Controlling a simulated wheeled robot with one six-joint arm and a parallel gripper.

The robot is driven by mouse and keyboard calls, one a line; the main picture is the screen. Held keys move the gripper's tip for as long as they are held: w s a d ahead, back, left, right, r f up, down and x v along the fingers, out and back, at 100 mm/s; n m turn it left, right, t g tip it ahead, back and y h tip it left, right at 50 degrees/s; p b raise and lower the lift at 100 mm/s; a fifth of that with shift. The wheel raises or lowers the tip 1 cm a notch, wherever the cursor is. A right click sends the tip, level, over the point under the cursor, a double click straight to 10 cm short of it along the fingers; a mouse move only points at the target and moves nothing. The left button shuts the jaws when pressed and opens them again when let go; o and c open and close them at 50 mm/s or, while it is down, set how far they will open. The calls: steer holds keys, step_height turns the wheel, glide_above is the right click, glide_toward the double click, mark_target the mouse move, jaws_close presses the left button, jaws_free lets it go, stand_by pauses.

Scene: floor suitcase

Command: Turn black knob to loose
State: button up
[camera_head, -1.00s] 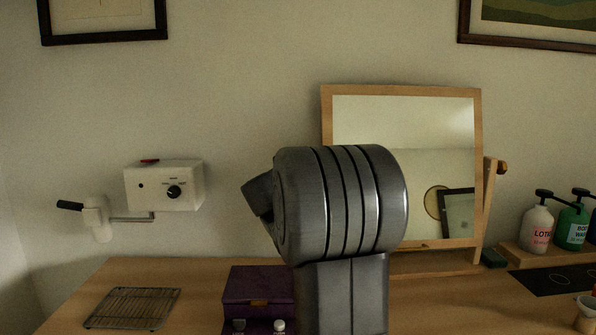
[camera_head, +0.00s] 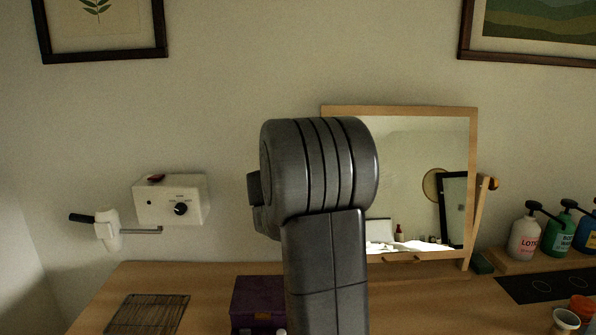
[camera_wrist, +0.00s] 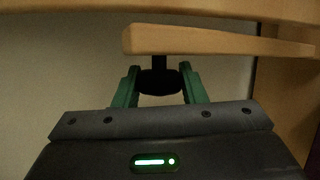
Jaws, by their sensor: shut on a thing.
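In the wrist view, a black knob (camera_wrist: 160,82) on a short dark stem sits just under a light wooden bar (camera_wrist: 215,42). My gripper (camera_wrist: 160,86) has its two green fingers on either side of the knob and is shut on it. The knob's markings cannot be read. In the head view my grey arm stands in front of the wooden-framed mirror's (camera_head: 398,112) left side, and my gripper and this knob are hidden behind it.
A white wall box (camera_head: 160,205) with a black dial (camera_head: 181,208) and a jointed holder hangs at the left. A wire rack (camera_head: 147,314) and a purple box (camera_head: 258,298) lie on the wooden top. Pump bottles (camera_head: 525,238) stand at the right.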

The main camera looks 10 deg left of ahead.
steer(key=r+g+p, duration=0.1)
steer(key=p, duration=0.3)
steer(key=shift+r+n, duration=0.1)
steer(key=shift+n, duration=0.2)
steer(key=g+p, duration=0.1)
steer(key=p, duration=0.2)
steer(key=shift+a+g+h+p, duration=0.1)
steer(key=shift+g+h+p, duration=0.2)
steer(key=shift+g+p, duration=0.1)
steer(key=shift+f+n+g+p, duration=0.3)
steer(key=shift+g+p, duration=0.25)
steer(key=shift+g, duration=0.35)
steer(key=shift+n+g, duration=0.3)
steer(key=shift+g, duration=0.5)
steer(key=shift+h, duration=0.3)
steer(key=o, duration=0.8)
steer(key=shift+o, duration=0.8)
steer(key=shift+f, duration=0.15)
